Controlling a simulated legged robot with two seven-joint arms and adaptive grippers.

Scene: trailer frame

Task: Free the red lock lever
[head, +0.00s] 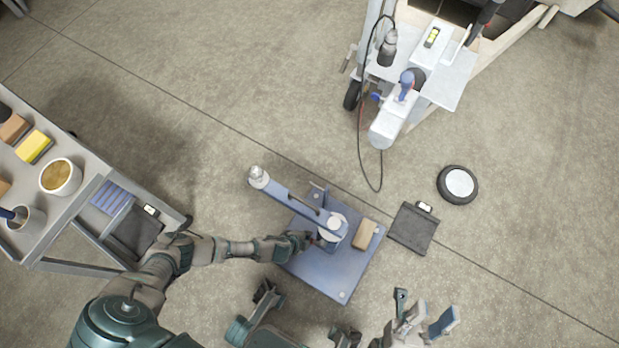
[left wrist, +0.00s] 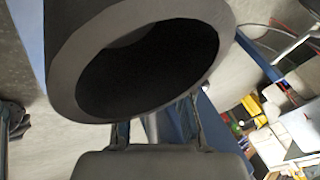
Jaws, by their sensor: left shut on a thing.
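I cannot make out a red lever in either view. A blue hitch stand (head: 335,270) with a long blue bar (head: 290,203) and a pale round part lies on the floor in the middle of the head view. My left gripper (head: 308,241) reaches to its left side and is shut on a part there, mostly hidden by the fingers. In the left wrist view, a large dark grey hollow tube (left wrist: 65,70) fills the top and hides much; the left gripper's fingers (left wrist: 158,128) show below it. My right gripper (head: 424,318) is at the bottom of the head view; its jaw state is unclear.
A trailer nose (head: 445,75) with a blue-handled coupler (head: 404,90) and hanging cable stands at upper right. A tan block (head: 365,234) sits on the stand. A dark scale (head: 414,229) and a wheel (head: 458,184) lie to the right. A loaded cart (head: 85,190) stands left.

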